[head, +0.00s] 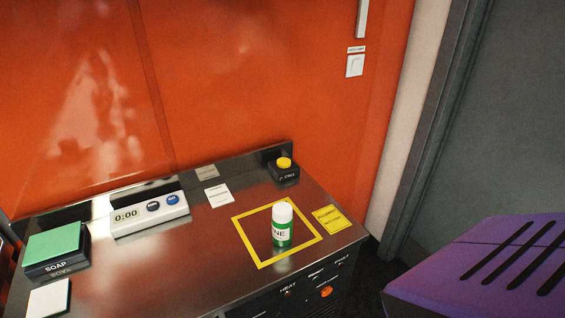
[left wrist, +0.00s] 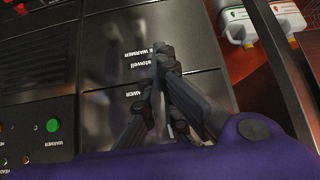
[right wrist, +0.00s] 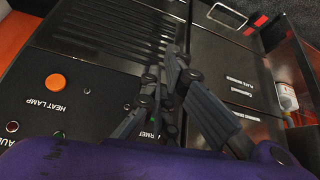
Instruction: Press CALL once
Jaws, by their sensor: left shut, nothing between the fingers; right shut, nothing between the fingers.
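A yellow round button on a small black box (head: 284,165) stands at the back right of the steel counter in the head view. The box's front lettering is small and hard to read, possibly CALL. My left gripper (left wrist: 157,72) shows in the left wrist view, its fingers together and empty, in front of black labelled panels. My right gripper (right wrist: 163,72) shows in the right wrist view, also shut and empty, by a black panel with an orange HEAT LAMP button (right wrist: 58,83). Neither gripper shows in the head view, and neither is seen touching the yellow button.
A green-and-white bottle (head: 282,226) stands inside a yellow square outline on the counter. A yellow note (head: 330,219) lies to its right. A white timer (head: 150,214) reading 0:00 and a green-topped SOAP box (head: 54,250) are at left. An orange wall (head: 240,80) rises behind.

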